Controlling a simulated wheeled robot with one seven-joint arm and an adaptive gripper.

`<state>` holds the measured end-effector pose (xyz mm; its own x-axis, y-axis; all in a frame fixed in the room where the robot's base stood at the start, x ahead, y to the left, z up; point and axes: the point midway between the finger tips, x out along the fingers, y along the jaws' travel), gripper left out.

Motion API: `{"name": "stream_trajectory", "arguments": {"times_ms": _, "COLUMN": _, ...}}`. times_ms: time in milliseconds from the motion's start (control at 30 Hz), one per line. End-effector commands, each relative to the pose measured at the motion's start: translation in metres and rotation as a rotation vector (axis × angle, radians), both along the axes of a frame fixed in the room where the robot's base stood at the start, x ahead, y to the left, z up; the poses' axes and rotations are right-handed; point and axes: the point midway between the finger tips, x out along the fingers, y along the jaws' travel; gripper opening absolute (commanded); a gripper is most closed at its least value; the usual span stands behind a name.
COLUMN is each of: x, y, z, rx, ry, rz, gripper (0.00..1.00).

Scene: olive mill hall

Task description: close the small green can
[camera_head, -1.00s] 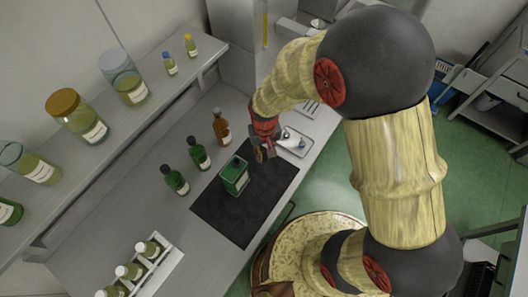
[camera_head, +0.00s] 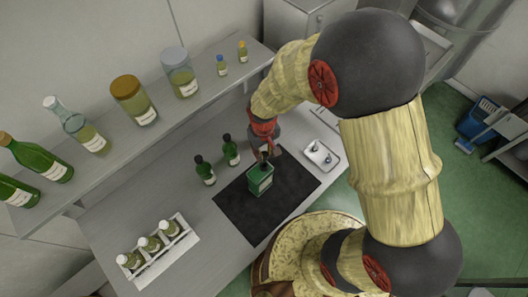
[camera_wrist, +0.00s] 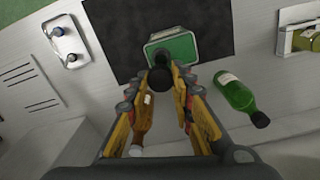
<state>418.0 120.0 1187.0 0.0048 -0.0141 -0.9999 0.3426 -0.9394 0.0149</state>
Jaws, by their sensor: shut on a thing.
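The small green can (camera_head: 260,181) stands upright on the dark mat (camera_head: 245,215). It also shows in the wrist view (camera_wrist: 178,46), with a dark round neck on its top. My gripper (camera_head: 265,155) is above the can's top in the head view. In the wrist view my gripper (camera_wrist: 161,82) is shut on a small dark round cap (camera_wrist: 162,80). The cap appears close to the can's neck. I cannot tell whether the two touch.
A white tray (camera_head: 332,163) with two small stoppers lies right of the mat. An amber bottle (camera_wrist: 143,115) shows between my fingers in the wrist view. A jar rack (camera_head: 185,238) stands front left.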

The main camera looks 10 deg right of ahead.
Motion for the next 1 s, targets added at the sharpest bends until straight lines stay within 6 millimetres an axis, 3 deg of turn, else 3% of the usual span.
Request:
{"name": "stream_trajectory", "arguments": {"times_ms": 700, "x": 0.0, "y": 0.0, "z": -0.051, "rx": 0.0, "ry": 0.0, "rz": -0.001, "gripper": 0.05}}
{"name": "stream_trajectory", "arguments": {"times_ms": 1000, "x": 0.0, "y": 0.0, "z": -0.061, "rx": 0.0, "ry": 0.0, "rz": -0.001, "gripper": 0.05}}
